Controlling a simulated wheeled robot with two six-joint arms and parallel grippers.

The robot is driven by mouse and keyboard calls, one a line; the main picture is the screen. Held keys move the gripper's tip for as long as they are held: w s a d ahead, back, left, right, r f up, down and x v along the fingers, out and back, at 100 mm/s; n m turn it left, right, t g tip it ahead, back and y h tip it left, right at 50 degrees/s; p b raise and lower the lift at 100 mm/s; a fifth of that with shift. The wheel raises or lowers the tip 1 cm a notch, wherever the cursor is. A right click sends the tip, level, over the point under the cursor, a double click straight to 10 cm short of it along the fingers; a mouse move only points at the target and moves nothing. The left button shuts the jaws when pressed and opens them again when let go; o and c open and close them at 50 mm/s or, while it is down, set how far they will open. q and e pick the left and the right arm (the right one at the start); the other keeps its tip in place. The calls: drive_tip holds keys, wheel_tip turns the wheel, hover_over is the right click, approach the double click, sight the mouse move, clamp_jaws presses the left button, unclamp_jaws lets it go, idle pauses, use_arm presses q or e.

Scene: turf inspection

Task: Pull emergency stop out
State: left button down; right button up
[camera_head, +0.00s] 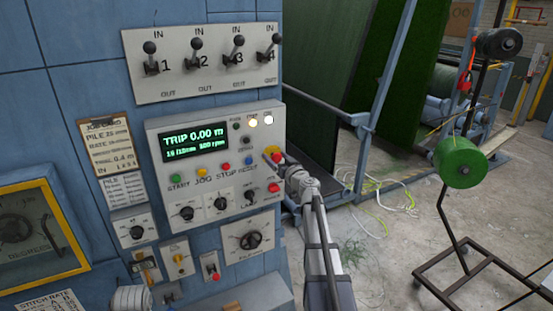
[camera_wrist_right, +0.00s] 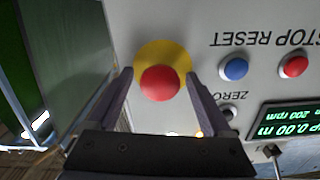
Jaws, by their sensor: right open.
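The emergency stop is a red mushroom button on a yellow round base, at the right side of the grey control panel (camera_head: 160,135). In the right wrist view the red button (camera_wrist_right: 160,83) sits between the two fingers, with the yellow base (camera_wrist_right: 176,52) around it. My right gripper (camera_wrist_right: 160,78) is open, one finger on each side of the button, with visible gaps. In the head view my right gripper (camera_head: 273,157) reaches the panel's right edge and partly hides the emergency stop (camera_head: 278,157). My left gripper is not in view.
Blue and red buttons (camera_wrist_right: 235,69) and the lit display (camera_wrist_right: 285,121) lie close to the right finger in the wrist view. Several levers (camera_head: 195,55) stand above the panel. Blue frame rails and a green roll (camera_head: 460,163) on a stand are at the right.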

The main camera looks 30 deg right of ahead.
clamp_jaws()
idle(0.5)
idle(0.3)
